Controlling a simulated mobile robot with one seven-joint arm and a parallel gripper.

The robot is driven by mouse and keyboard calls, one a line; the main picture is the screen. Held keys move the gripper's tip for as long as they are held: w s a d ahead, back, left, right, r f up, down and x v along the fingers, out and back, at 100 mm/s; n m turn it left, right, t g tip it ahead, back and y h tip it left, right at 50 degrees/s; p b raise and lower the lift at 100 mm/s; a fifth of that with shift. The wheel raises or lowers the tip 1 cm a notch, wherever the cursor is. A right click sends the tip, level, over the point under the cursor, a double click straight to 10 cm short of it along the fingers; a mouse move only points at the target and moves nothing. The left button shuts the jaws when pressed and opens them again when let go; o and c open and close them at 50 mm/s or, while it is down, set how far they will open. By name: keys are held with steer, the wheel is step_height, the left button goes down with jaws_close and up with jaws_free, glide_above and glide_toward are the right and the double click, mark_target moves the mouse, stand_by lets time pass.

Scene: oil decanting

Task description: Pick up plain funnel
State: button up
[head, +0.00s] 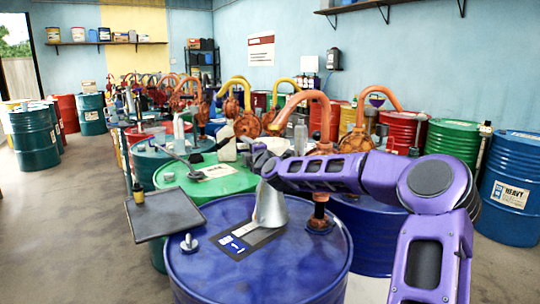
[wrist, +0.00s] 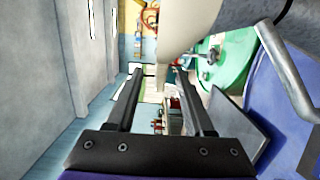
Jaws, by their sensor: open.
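A grey metal funnel-shaped vessel (head: 270,208) stands on the near blue drum, just below my gripper (head: 264,166), partly hidden by my arm. In the wrist view, grey metal with a thin spout or handle (wrist: 290,85) shows at the upper right. A pale cream, rounded body (wrist: 185,28) fills the top middle, beyond the fingertips. I cannot tell for sure which of these is the plain funnel. My gripper also shows in the wrist view (wrist: 160,85), its two dark fingers apart and nothing between them.
The near blue drum (head: 260,265) has a label and a small cap on top. A grey tray (head: 165,213) sticks out at its left. A green drum (head: 210,183) stands behind. An orange curved pump pipe (head: 318,105) rises close behind my arm. Floor at left is clear.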

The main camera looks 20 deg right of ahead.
steer(key=shift+w, duration=1.5)
jaws_close()
